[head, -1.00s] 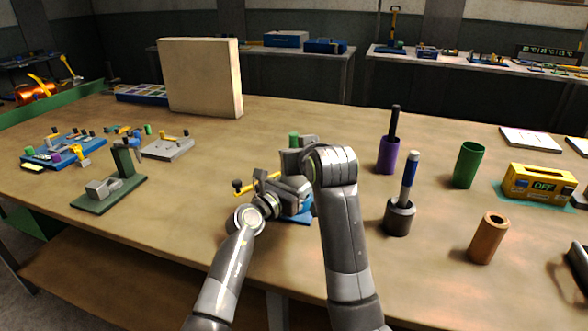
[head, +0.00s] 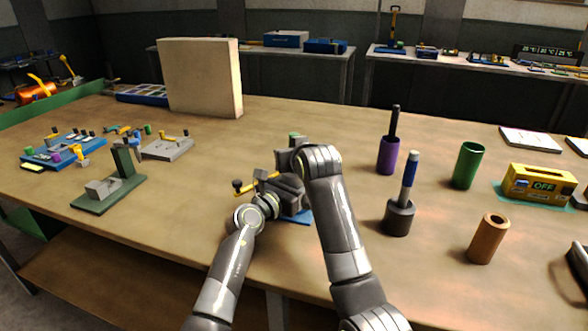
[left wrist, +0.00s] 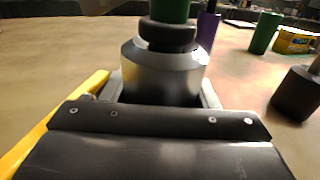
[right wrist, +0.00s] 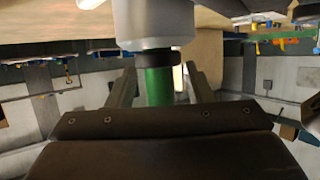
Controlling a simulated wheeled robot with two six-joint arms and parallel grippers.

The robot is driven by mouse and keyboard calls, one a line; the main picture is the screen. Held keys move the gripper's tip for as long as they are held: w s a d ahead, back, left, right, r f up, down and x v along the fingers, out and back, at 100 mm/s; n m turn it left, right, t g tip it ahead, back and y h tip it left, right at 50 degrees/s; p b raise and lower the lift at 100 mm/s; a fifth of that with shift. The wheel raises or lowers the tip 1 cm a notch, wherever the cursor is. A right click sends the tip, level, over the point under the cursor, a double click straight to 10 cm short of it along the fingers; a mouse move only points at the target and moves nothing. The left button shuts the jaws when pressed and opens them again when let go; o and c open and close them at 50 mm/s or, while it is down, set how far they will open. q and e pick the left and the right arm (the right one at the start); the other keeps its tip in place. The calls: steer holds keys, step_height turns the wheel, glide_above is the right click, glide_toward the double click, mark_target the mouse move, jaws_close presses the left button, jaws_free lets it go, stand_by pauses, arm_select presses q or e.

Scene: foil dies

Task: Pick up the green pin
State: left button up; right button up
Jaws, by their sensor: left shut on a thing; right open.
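The green pin (right wrist: 158,86) shows in the right wrist view below a black collar and a grey metal body (right wrist: 152,22). My right gripper (right wrist: 160,92) is open, with one finger on each side of the pin; I cannot tell whether they touch it. In the left wrist view the pin (left wrist: 170,9) stands upright in the collar on top of the grey body (left wrist: 165,72). My left gripper (left wrist: 162,92) is shut on this body. In the head view only the pin's top (head: 296,135) shows; my arms hide most of the rest.
A yellow bar with a black knob (head: 238,187) and a blue base (head: 298,217) lie by my grippers. A purple holder (head: 387,156), a dark holder (head: 398,218), a green cup (head: 467,166) and a brown tube (head: 488,238) stand to the right. A green stand (head: 108,196) is left.

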steer(key=shift+c, duration=0.5)
jaws_close()
step_height(320, 180, up, 10)
stand_by(0.3)
arm_select(q)
steer(key=o, duration=1.2)
arm_select(e)
steer(key=shift+d, duration=0.1)
